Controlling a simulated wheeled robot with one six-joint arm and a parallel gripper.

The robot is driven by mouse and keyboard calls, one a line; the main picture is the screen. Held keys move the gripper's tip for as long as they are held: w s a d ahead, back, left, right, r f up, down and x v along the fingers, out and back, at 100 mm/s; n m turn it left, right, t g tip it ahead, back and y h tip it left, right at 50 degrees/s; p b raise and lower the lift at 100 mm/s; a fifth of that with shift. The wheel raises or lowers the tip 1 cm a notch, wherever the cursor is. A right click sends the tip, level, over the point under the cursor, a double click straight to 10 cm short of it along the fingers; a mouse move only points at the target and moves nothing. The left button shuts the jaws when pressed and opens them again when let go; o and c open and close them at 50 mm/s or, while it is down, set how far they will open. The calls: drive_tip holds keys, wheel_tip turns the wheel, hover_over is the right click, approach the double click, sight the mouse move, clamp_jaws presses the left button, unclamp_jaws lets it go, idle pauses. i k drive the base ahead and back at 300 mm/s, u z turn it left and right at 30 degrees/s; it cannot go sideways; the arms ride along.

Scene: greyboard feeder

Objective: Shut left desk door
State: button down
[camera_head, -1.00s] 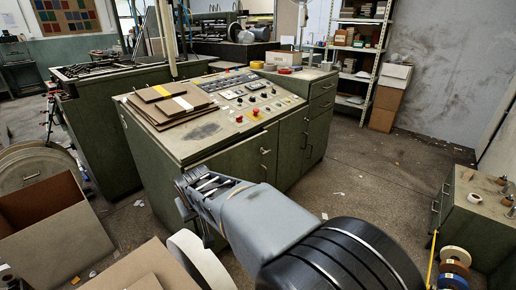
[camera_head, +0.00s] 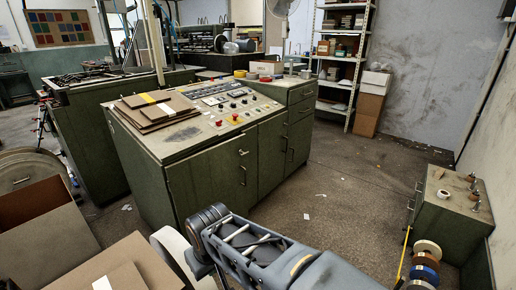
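The green desk (camera_head: 145,170) with the sloped control panel stands in the middle of the view. Its left door (camera_head: 212,188) is on the front, with a metal handle (camera_head: 243,176) near its right edge. The door looks about flush with the desk front; I cannot tell whether a narrow gap is left. The end of my arm, with my gripper (camera_head: 208,228), is in front of the lower part of this door. It appears apart from the door. I cannot make out the fingers, and nothing held is visible.
Cardboard boxes (camera_head: 45,228) stand at the lower left, next to a pale roll (camera_head: 178,255). A low green cabinet (camera_head: 450,218) with tape rolls (camera_head: 425,262) is at the right. Shelves (camera_head: 345,60) stand at the back. The floor (camera_head: 345,190) right of the desk is mostly clear.

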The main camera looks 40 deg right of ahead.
sight(217, 173)
drive_tip(key=z, duration=2)
drive_tip(key=i, duration=1.75)
drive_tip(key=u, duration=2.6)
